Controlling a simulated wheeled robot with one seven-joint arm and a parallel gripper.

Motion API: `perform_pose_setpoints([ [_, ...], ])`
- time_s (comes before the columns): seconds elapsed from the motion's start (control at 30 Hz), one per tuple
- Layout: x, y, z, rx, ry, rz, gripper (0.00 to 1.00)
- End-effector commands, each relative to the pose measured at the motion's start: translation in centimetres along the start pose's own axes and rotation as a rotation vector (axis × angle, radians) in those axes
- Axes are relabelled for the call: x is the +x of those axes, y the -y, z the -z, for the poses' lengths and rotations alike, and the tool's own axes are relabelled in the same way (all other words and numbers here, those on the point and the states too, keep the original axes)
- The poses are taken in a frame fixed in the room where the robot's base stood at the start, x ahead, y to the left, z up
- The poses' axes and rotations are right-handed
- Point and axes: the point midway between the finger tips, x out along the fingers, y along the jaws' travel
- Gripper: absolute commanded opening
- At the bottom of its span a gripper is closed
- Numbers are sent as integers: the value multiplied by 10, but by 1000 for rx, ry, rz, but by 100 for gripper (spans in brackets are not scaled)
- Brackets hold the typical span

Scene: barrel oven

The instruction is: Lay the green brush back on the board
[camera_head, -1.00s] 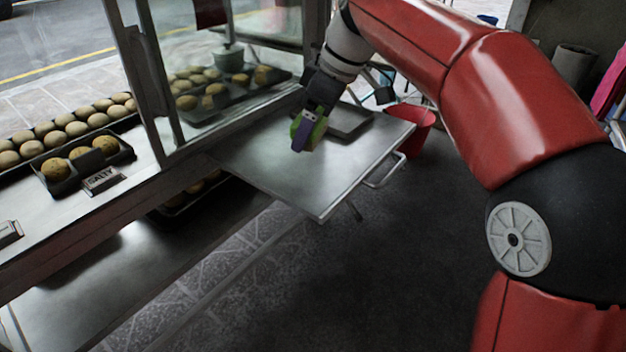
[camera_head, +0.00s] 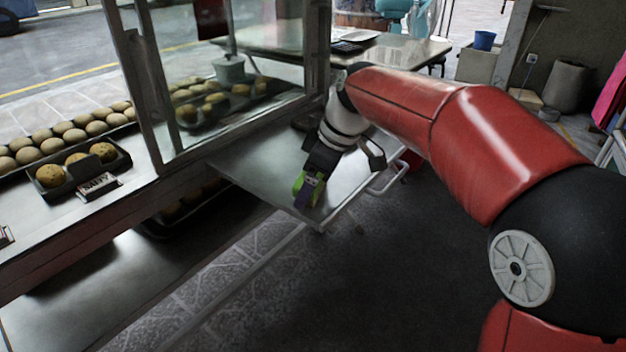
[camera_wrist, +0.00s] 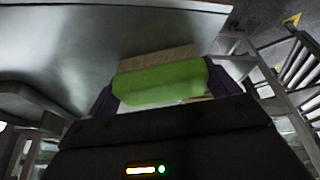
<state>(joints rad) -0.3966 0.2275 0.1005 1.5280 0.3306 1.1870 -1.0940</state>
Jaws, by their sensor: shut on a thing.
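The green brush (camera_wrist: 160,85) is held crosswise between the purple fingers of my gripper (camera_wrist: 160,90) in the wrist view, with its pale bristles (camera_wrist: 158,60) facing the metal surface. In the head view my gripper (camera_head: 308,190) is over the front corner of the silver board (camera_head: 245,160), and only a little of the green brush (camera_head: 298,183) shows beside the fingers. The board also fills the upper left of the wrist view (camera_wrist: 80,40). I cannot tell whether the brush touches the board.
The glass display case (camera_head: 225,85) stands left of the board. A black tray of buns (camera_head: 75,170) is on the left counter. A handle (camera_head: 387,177) sticks out at the board's right side. The back of the board is partly hidden by my arm. Bare board lies left of the gripper.

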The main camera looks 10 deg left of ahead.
Motion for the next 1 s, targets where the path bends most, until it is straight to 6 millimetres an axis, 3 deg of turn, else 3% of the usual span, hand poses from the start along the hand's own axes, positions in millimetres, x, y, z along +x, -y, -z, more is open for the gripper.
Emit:
perform_pose_setpoints([
  [0.1,3,0,-1,0,0,0,66],
  [0.13,3,0,-1,0,0,0,90],
  [0.23,2,0,-1,0,0,0,100],
  [0.57,-8,0,1,0,-1,-1,100],
  [1.0,-96,0,1,0,-1,-3,100],
])
